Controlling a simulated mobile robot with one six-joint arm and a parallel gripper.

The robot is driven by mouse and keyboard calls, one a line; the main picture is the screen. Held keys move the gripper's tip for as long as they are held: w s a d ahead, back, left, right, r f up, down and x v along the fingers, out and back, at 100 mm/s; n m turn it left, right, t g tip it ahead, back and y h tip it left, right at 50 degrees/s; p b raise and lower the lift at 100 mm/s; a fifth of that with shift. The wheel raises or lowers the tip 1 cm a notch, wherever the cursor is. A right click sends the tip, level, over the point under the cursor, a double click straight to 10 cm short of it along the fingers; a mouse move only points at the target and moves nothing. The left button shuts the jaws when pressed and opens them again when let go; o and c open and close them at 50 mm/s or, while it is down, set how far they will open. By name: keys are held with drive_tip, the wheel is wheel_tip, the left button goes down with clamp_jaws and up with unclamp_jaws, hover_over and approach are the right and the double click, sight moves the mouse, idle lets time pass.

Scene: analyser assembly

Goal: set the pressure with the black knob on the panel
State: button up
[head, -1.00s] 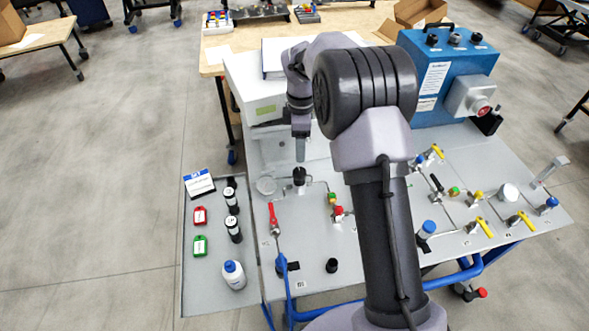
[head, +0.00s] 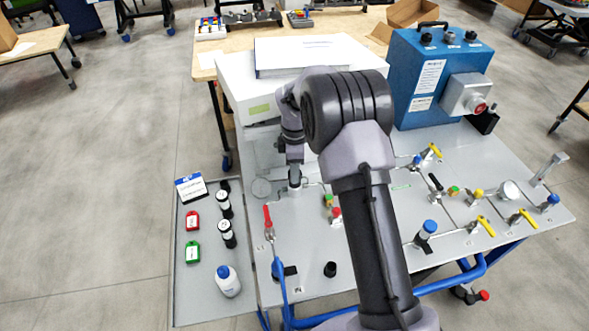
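The grey panel (head: 310,285) lies flat on a blue-framed cart. My gripper (head: 294,172) points straight down at the panel's left rear, at the place of a black knob. The gripper's end covers most of that knob, and only a pale fitting (head: 294,187) shows below it. I cannot tell whether the fingers touch or grip the knob. A round, pale gauge (head: 262,188) sits just left of it. Another short black knob (head: 330,269) stands apart near the front. My arm hides the middle of the panel.
A red-handled valve (head: 267,216) stands front-left of the gripper. The white box (head: 262,105) and blue case (head: 410,95) stand behind. Several valves with yellow handles (head: 486,226) fill the right. A side tray (head: 190,300) holds tags and bottles.

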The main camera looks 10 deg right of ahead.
clamp_jaws()
